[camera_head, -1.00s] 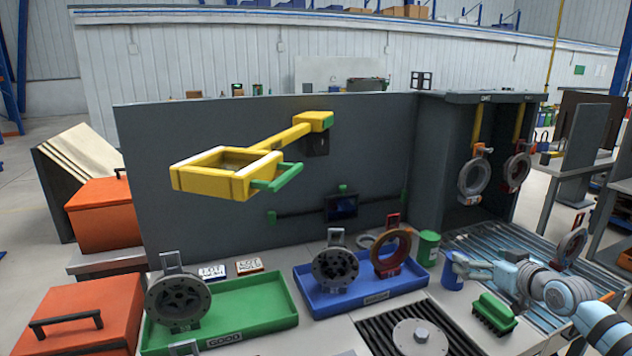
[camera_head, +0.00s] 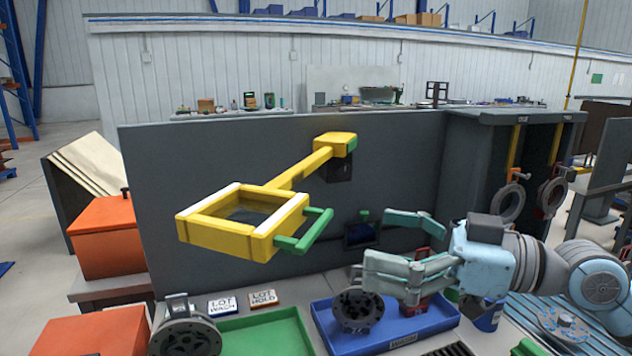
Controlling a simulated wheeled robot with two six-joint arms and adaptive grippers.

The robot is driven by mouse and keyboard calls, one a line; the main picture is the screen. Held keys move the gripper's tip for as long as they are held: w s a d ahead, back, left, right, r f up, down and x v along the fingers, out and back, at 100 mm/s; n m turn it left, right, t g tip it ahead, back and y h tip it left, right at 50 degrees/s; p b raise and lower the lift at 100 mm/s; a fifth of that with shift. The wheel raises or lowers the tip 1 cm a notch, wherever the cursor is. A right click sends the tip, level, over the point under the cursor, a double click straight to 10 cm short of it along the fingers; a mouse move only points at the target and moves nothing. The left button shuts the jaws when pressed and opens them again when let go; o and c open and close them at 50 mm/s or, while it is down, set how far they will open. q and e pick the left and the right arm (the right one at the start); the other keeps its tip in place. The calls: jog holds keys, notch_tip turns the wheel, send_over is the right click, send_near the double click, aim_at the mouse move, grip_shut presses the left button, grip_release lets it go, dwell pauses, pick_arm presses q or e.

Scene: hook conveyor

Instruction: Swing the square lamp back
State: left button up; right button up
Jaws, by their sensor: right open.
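The square lamp is a yellow square frame (camera_head: 219,240) on a yellow arm (camera_head: 300,170), fixed to a yellow block (camera_head: 335,145) on the grey back panel. The frame juts out over the bench, and a green handle (camera_head: 306,235) sticks out from its right side. My right gripper (camera_head: 376,238) comes in from the right with its fingers pointing left. It is open and empty, to the right of the green handle and apart from it. My left gripper is not in view.
A blue tray (camera_head: 398,337) with dark round parts lies below my right gripper. A green tray (camera_head: 285,340) and two small LOT signs (camera_head: 262,299) lie under the lamp. Orange boxes (camera_head: 105,237) stand at left. A hook booth (camera_head: 470,160) stands at right.

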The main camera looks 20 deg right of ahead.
aim_at(320, 228)
jog(key=p+x, duration=0.4)
jog(key=x, duration=0.3)
jog(key=shift+w+a+r, duration=0.1)
jog(key=shift+w+a, duration=0.15)
jog(key=shift+w, duration=0.05)
jog(key=shift+w+a, duration=0.35)
jog(key=shift+a, duration=0.15)
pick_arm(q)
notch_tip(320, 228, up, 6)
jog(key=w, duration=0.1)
pick_arm(e)
jog(key=shift+d, duration=0.1)
jog(key=shift+c, duration=1.3)
jog(key=c, duration=1.1)
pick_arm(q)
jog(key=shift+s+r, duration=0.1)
